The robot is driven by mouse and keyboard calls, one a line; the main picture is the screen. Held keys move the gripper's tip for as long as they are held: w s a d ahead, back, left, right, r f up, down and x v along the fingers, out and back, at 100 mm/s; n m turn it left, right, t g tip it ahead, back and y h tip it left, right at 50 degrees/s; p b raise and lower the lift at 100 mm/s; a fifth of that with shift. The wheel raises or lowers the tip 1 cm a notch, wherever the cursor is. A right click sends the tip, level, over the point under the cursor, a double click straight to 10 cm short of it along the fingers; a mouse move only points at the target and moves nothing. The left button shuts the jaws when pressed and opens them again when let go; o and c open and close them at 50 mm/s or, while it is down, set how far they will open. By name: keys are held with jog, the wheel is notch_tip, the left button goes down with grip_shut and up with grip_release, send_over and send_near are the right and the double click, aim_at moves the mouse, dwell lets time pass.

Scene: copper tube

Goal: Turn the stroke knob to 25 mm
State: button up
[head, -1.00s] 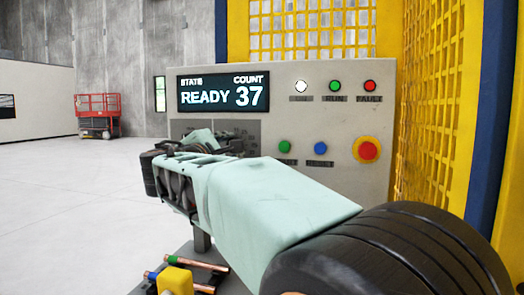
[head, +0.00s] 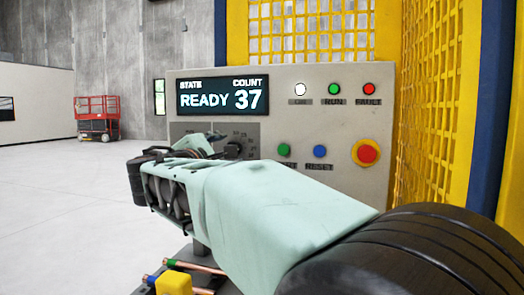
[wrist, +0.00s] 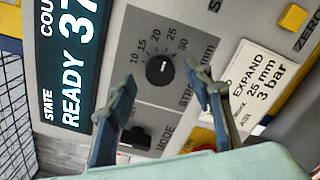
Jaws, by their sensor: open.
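The stroke knob (wrist: 160,69) is a round black dial with a white mark on a grey plate, in the upper middle of the wrist view. Its scale reads 10 to 30 mm. The white mark points up, near the 20 and 25 labels; I cannot tell its exact setting. My gripper (wrist: 159,76) is open, its two fingers on either side of the knob in the picture. No contact shows, and the gap in depth is unclear. In the head view the knob (head: 234,150) shows just beyond my gripper, which is partly hidden by my arm.
The display (head: 222,95) reads READY 37. A label (wrist: 262,82) reads EXPAND 25 mm 3 bar. A black mode switch (wrist: 135,138) sits below the knob. A red emergency button (head: 367,152) is to the right. Copper tubes (head: 193,266) lie low in front.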

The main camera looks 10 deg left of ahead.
jog(key=s, duration=0.9)
jog(key=shift+s+a, duration=0.15)
jog(key=shift+s, duration=0.15)
